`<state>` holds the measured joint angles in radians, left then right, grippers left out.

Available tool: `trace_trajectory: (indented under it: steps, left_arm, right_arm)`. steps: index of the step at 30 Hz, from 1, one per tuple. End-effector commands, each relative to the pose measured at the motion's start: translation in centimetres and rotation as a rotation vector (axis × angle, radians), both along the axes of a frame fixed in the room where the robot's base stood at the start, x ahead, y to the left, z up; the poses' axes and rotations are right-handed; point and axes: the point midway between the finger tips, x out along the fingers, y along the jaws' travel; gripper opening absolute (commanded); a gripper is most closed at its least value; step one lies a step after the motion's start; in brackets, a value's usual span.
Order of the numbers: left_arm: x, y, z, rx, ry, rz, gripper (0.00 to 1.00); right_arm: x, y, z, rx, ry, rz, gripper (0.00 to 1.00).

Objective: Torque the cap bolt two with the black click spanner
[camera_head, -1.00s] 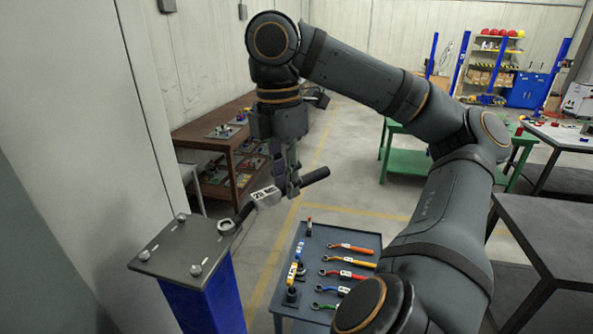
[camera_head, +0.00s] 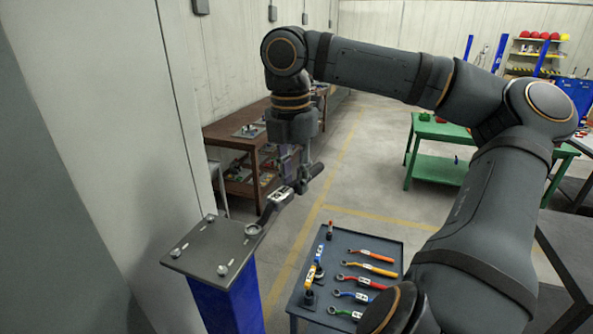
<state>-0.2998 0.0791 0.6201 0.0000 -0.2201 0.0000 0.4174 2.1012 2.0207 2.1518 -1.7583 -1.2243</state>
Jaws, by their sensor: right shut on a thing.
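The black click spanner (camera_head: 277,199) has a dark handle and a pale label. Its ring end meets the bolt at the right corner (camera_head: 252,230) of the dark cap plate (camera_head: 205,247). I cannot tell whether the ring is fully down over the bolt. My right gripper (camera_head: 303,181) is shut on the spanner near its handle end and hides part of it. The plate sits on a blue column (camera_head: 232,302) and shows other bolts at its far corner (camera_head: 210,218), left corner (camera_head: 175,253) and near corner (camera_head: 222,270). My left gripper is out of view.
A grey tool table (camera_head: 395,285) stands right of the column with several coloured spanners, including an orange one (camera_head: 371,253). A brown bench (camera_head: 225,135) is behind, against the wall. A green table (camera_head: 440,133) is farther right. A pale panel rises at the left.

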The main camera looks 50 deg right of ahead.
Motion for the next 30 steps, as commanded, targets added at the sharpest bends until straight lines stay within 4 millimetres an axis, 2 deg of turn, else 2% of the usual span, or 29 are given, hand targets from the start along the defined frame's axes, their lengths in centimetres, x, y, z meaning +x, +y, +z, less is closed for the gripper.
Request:
trace_trajectory:
  steps: [6, 30]
  left_arm:
    - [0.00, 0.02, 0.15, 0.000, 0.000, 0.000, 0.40]
    - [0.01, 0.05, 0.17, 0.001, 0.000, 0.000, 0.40]
  right_arm:
    - [1.26, 0.05, 0.09, -0.003, 0.000, 0.103, 0.00]
    - [1.33, -0.02, 0.11, -0.003, 0.000, 0.102, 0.00]
